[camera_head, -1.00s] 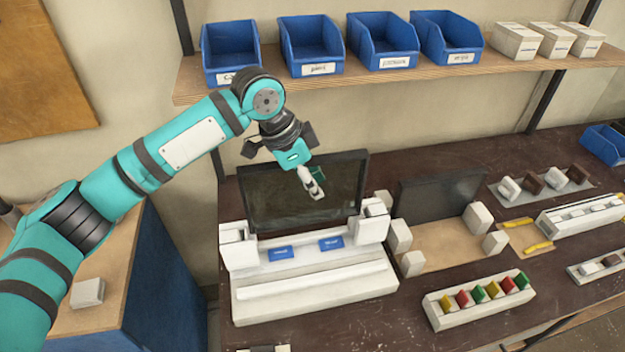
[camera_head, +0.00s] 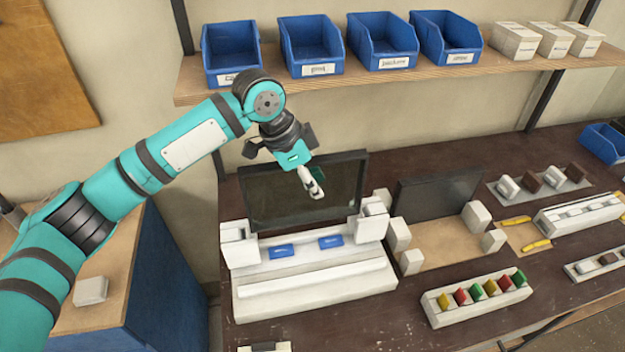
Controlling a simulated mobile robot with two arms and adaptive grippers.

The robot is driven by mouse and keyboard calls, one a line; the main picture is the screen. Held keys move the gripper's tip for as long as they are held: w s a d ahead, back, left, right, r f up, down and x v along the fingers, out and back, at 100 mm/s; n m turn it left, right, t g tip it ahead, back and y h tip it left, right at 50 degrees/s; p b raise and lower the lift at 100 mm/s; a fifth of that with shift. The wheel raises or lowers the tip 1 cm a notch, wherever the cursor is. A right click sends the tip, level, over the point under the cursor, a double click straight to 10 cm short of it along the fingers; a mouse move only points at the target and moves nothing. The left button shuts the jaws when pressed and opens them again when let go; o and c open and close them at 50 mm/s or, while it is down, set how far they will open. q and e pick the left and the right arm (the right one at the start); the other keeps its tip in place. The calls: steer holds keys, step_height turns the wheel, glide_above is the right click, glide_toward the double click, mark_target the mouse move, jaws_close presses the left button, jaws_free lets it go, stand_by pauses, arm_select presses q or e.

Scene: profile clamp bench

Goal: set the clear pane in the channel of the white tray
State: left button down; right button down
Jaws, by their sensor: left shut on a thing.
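The clear pane (camera_head: 275,198), see-through with a dark frame, stands nearly upright at the back of the white tray (camera_head: 315,293). Its lower part is between the tray's two raised white end blocks. I cannot tell whether its bottom edge sits in the channel or just above it. My left gripper (camera_head: 313,187) comes from above and is shut on the pane, with its pale fingers over the upper middle. The exact contact is hard to see. My right gripper is not in view.
Two blue labels (camera_head: 281,251) lie on the tray. A dark panel (camera_head: 437,193) stands among white blocks to the right. A white rack (camera_head: 478,300) with coloured pieces is at front right. Blue bins (camera_head: 310,45) line the shelf above. Dark bench surface is clear between these.

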mark_target(313, 212)
arm_select(q)
steer(key=shift+f, duration=0.7)
steer(key=shift+f+b, duration=0.3)
steer(key=shift+f, duration=0.05)
steer(key=shift+f, duration=0.7)
steer(key=shift+f+b, duration=0.4)
steer(key=shift+f, duration=0.3)
steer(key=shift+f, duration=0.35)
steer(key=shift+f+b, duration=0.3)
steer(key=shift+f, duration=0.35)
steer(key=shift+f, duration=0.7)
steer(key=shift+f+b, duration=0.3)
steer(key=shift+f, duration=0.05)
